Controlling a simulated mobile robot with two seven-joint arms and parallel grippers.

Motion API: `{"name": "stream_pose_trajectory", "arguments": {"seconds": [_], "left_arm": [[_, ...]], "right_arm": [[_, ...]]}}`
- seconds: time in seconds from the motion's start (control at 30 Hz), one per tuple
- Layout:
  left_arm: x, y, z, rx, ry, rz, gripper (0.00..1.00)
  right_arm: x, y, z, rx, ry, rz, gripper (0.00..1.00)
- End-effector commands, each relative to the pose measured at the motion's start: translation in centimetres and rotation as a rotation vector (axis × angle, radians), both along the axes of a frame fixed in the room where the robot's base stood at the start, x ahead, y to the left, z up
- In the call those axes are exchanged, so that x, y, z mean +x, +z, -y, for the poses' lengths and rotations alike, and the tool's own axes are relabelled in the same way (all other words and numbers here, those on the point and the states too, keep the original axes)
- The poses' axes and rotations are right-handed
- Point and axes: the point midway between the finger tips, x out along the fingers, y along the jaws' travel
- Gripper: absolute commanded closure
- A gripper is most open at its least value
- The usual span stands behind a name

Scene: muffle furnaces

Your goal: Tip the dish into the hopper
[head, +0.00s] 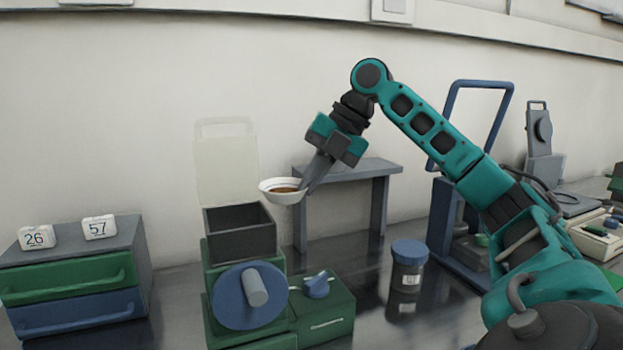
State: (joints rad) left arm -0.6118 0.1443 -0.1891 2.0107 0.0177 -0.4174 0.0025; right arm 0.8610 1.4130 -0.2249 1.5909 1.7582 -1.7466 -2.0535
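A white dish (283,197) with brown material in it is in the head view, left of centre. It looks about level. My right gripper (305,185) is shut on the dish's right rim and holds it in the air. The hopper (240,243) is a dark open box on a green machine, below and to the left of the dish. A pale see-through lid (226,167) stands upright behind the hopper opening. The inside bottom of the hopper is hidden. My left gripper is not in view.
A grey stand (345,172) is behind the dish. A blue-lidded jar (407,265) stands to the right, near a tall blue frame (450,200). A drawer cabinet (75,270) with numbered blocks is at left. A blue crank wheel (240,300) fronts the machine.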

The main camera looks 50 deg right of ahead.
Motion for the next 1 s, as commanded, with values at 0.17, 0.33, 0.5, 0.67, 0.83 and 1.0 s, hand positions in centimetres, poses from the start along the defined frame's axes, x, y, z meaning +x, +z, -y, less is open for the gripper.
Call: {"name": "stream_pose_trajectory", "arguments": {"seconds": [0.17, 0.33, 0.5, 0.67, 0.83, 1.0], "left_arm": [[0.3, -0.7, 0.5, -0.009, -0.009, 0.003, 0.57], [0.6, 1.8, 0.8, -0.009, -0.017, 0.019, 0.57], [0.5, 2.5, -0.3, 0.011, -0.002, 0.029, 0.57], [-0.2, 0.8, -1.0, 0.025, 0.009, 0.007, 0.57], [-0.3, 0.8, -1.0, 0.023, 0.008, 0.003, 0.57], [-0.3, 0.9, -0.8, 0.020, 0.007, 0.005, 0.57]], "right_arm": [[0.0, -1.4, 0.0, 0.000, 0.000, 0.000, 1.00], [0.1, -0.2, -0.2, -0.046, 0.002, -0.018, 1.00], [0.2, 0.3, -0.5, -0.106, 0.002, -0.045, 1.00], [0.2, -0.3, -0.5, -0.116, -0.001, -0.050, 1.00], [0.2, -0.3, -0.5, -0.115, -0.001, -0.049, 1.00], [0.2, -0.2, -0.5, -0.115, -0.001, -0.049, 1.00]]}}
